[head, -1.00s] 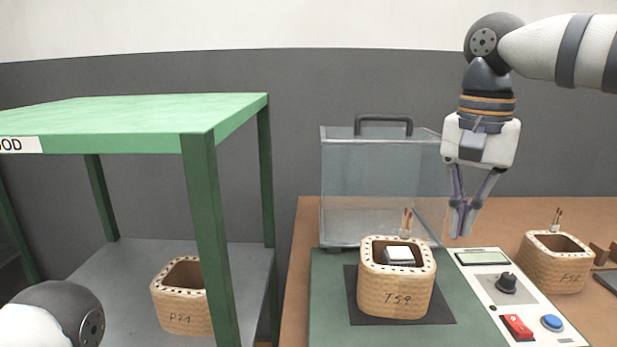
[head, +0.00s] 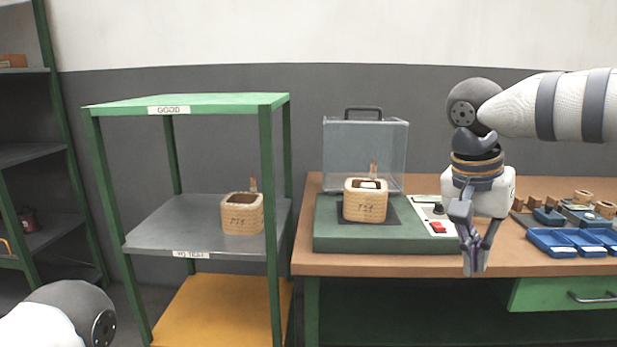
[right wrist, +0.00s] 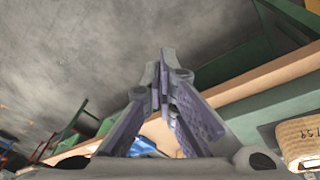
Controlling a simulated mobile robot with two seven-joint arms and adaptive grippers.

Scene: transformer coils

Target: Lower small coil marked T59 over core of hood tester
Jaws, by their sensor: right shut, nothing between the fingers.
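The small coil marked T59 (head: 365,205) is a tan woven ring standing upright on the hood tester (head: 335,238). It is around the core (head: 369,184), whose pale top shows inside the coil's opening. The coil also shows at the right edge of the right wrist view (right wrist: 302,140). The clear hood (head: 365,140) stands behind the coil, not over it. My right gripper (head: 474,270) is shut and empty, apart from the coil, to its right and in front of the bench edge. Only a rounded part of my left arm shows at lower left; its gripper is out of view.
Another coil (head: 242,213) stands on the middle shelf of the green rack (head: 277,150) labelled GOOD. The tester's control panel (head: 432,212) is right of the coil. Blue trays (head: 552,242) and small parts lie at the bench's right. A drawer (head: 570,294) is below.

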